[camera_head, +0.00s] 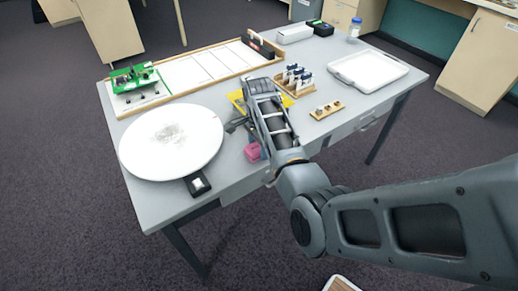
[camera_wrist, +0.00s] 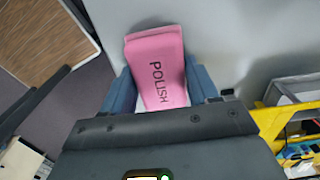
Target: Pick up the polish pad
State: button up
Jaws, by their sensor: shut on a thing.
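The polish pad is a pink block with POLISH in dark letters. It fills the space between the two blue fingers of my gripper (camera_wrist: 160,85) in the wrist view, where the pad (camera_wrist: 158,70) shows its lettered face. My gripper is shut on it, one finger on each side. In the head view the pad (camera_head: 253,152) shows as a small pink patch by the table's front edge, beside my arm. My arm hides most of the gripper there. I cannot tell whether the pad touches the grey table (camera_head: 235,172).
A white round disc (camera_head: 150,150) lies left, with a small black box (camera_head: 197,185) at its edge. A yellow tray (camera_wrist: 268,122) is partly behind my arm. A bottle rack (camera_head: 293,80), a knobbed wooden strip (camera_head: 327,110) and a white tray (camera_head: 368,71) stand right.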

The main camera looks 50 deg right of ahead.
jog(key=shift+r, duration=0.45)
jog(key=r, duration=0.1)
jog(key=d+r, duration=0.1)
jog(key=r, duration=0.1)
jog(key=shift+s+r, duration=0.2)
jog(key=shift+r, duration=0.1)
jog(key=s+d+r+b, duration=0.1)
jog(key=s+d+r, duration=0.4)
jog(key=d, duration=0.4)
jog(key=shift+s+r+b, duration=0.3)
jog(key=shift+s+r, duration=0.1)
jog(key=shift+r, duration=0.35)
